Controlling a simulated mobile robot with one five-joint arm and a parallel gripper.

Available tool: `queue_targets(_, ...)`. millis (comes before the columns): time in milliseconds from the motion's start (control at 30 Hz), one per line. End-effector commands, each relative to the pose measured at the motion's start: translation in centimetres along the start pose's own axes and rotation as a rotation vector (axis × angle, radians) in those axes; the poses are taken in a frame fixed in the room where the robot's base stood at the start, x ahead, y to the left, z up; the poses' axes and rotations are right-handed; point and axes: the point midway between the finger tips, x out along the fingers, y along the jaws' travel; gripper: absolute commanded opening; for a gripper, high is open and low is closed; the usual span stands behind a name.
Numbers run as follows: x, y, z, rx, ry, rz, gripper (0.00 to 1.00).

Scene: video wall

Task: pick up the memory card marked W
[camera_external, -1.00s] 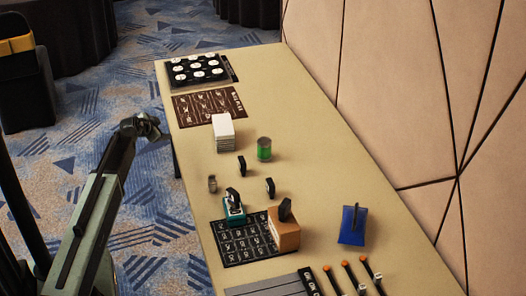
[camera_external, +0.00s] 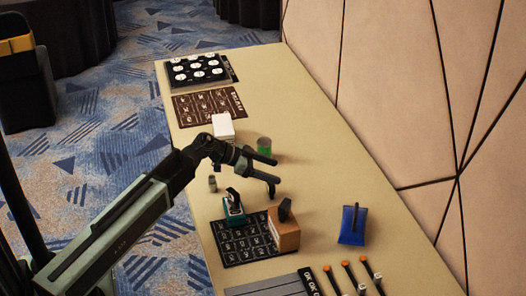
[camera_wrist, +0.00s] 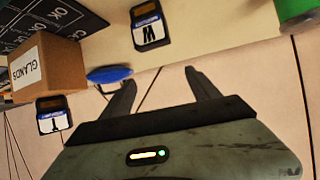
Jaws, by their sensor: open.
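In the wrist view a small black card (camera_wrist: 150,27) has a white label with a blue stripe, and its letter looks like a W. It lies ahead of my gripper, whose fingers (camera_wrist: 158,78) are apart with nothing between them. A second black card (camera_wrist: 51,113) with another letter is at the left, by the box. In the outside view my gripper (camera_external: 273,171) is over the table, between the green can and the boxes, and hides at least part of the small cards there.
A brown box (camera_external: 285,236) with a dark card on top (camera_external: 285,209) and a teal box (camera_external: 234,214) stand near a printed mat (camera_external: 240,243). A green can (camera_external: 264,147), a white stack (camera_external: 223,130) and a blue object (camera_external: 353,226) are nearby.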

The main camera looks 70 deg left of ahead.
Motion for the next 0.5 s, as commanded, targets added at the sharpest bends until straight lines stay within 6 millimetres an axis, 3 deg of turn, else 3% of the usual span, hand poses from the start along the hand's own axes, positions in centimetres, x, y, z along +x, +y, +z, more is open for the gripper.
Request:
queue_targets(100,1.2,-0.1,2.2,0.000,-0.001,-0.001,0.70)
queue_targets(333,1.4,-0.1,2.6,0.000,-0.001,-0.002,0.70)
queue_targets(500,2.5,-0.1,4.8,0.000,-0.001,-0.002,0.70)
